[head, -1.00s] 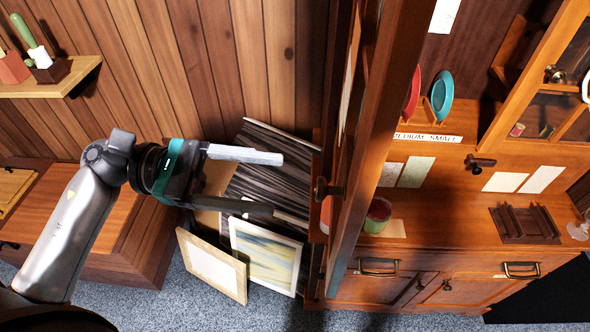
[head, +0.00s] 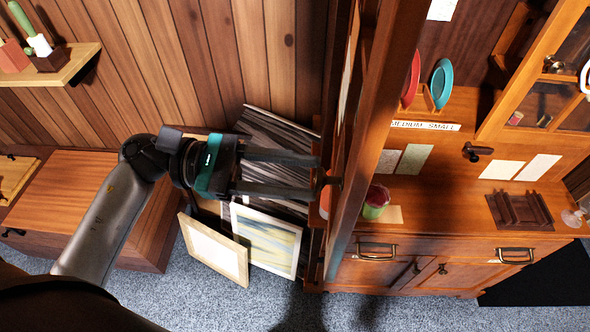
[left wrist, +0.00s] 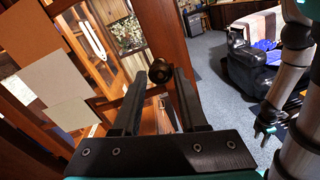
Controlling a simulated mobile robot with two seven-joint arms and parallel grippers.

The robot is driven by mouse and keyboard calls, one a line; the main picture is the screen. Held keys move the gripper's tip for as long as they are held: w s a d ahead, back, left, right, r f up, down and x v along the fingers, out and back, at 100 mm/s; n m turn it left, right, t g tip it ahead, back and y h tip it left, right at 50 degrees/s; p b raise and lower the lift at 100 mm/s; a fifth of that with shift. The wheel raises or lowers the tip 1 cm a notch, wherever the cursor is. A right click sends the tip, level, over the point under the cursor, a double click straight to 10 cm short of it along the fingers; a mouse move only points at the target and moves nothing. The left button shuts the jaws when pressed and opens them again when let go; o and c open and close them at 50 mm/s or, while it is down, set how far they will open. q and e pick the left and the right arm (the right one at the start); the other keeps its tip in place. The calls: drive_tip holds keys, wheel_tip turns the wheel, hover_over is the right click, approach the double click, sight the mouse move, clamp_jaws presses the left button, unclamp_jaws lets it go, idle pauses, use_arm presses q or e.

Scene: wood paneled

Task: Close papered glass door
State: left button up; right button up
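The papered glass door (head: 376,110) of the wooden cabinet stands open and shows nearly edge-on in the head view. In the left wrist view its papers (left wrist: 50,88) cover the left part, beside the wooden frame (left wrist: 160,32). A dark round knob (left wrist: 160,71) sits on that frame. My left gripper (head: 317,174) is open at the door's left side, with its fingertips close to the knob. In the left wrist view the knob shows between the fingertips; I cannot tell whether they touch it. My right gripper (left wrist: 266,131) shows small and dark at the right of that view.
The cabinet counter (head: 440,215) holds a reddish-green cup (head: 375,202) and a dark wooden rack (head: 520,210). Another glass door (head: 545,75) stands at the right. Framed pictures (head: 268,243) lean below my left gripper. A small shelf (head: 75,62) is at upper left.

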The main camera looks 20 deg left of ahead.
use_arm(q)
clamp_jaws()
idle(1.0)
